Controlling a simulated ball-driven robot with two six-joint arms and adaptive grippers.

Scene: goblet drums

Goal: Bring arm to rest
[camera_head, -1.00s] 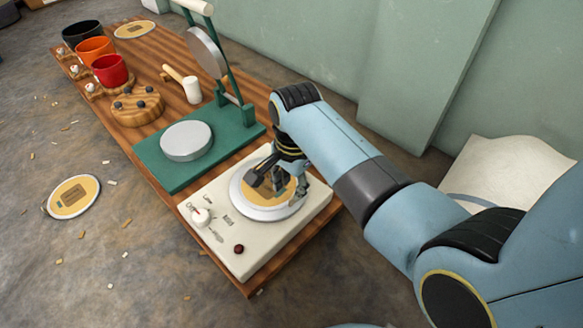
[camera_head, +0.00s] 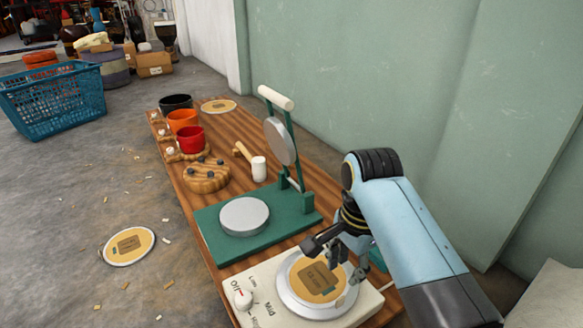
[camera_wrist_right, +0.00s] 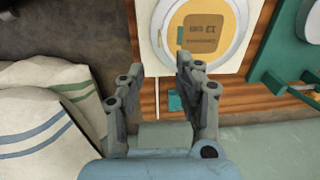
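My right gripper (camera_head: 340,256) is above the back right edge of the white hotplate (camera_head: 258,312), beside a round yellow disc (camera_head: 318,281) lying on its grey plate. In the right wrist view its two fingers (camera_wrist_right: 150,88) stand wide apart with nothing between them. The disc, with a brown printed label, also shows there (camera_wrist_right: 225,15), beyond the fingertips. Whether the gripper touches the hotplate cannot be told. My left gripper is in neither view.
A green press (camera_head: 215,233) with a raised arm stands behind the hotplate on the wooden board (camera_head: 183,200). Red (camera_head: 190,140), orange (camera_head: 182,120) and black cups stand farther back. Another disc (camera_head: 129,246) lies on the floor at left. White sacks (camera_wrist_right: 50,120) lie beside the board.

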